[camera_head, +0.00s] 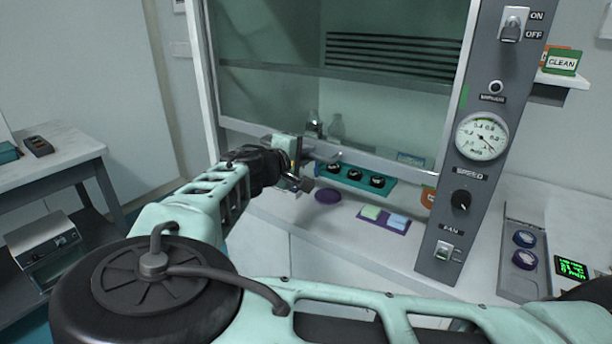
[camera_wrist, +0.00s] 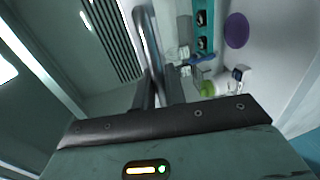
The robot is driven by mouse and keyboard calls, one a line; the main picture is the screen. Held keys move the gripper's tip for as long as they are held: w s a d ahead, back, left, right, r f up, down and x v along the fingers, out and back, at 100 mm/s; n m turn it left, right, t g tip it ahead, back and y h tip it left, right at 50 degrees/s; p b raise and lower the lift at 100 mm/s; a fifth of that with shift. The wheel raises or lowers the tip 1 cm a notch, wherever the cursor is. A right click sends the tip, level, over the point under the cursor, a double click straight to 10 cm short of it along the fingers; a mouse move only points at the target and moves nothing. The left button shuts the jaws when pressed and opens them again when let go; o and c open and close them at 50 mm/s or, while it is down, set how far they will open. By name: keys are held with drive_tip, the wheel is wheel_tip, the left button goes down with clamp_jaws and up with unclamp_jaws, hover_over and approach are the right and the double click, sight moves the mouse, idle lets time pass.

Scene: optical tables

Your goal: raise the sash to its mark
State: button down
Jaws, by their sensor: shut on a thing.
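The sash (camera_head: 270,95) is a clear pane in a pale frame at the front of the fume hood. Its pale bottom rail (camera_head: 395,168) stands above the work surface, leaving a gap. A green strip (camera_head: 463,97) shows on the hood's right post, above the level of the rail. My gripper (camera_head: 303,180) is at the bottom rail, left of its middle. In the wrist view my gripper (camera_wrist: 161,90) has its dark fingers shut on the grey sash handle (camera_wrist: 147,35). The arm hides part of the rail in the head view.
Behind the rail are glass flasks (camera_head: 336,127). Near the gripper are a teal rack (camera_head: 385,190) with black round pieces, a purple disc (camera_head: 328,196) and a purple tray (camera_head: 384,226). The control panel (camera_head: 455,220) with a gauge stands at the right.

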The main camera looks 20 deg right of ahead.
drive_tip(key=p, duration=0.7)
approach(318, 69)
drive_tip(key=x, duration=0.5)
drive_tip(key=c, duration=1.8)
unclamp_jaws()
drive_tip(key=p+v, duration=0.6)
drive_tip(key=v, duration=1.1)
drive_tip(key=shift+s+a, duration=0.15)
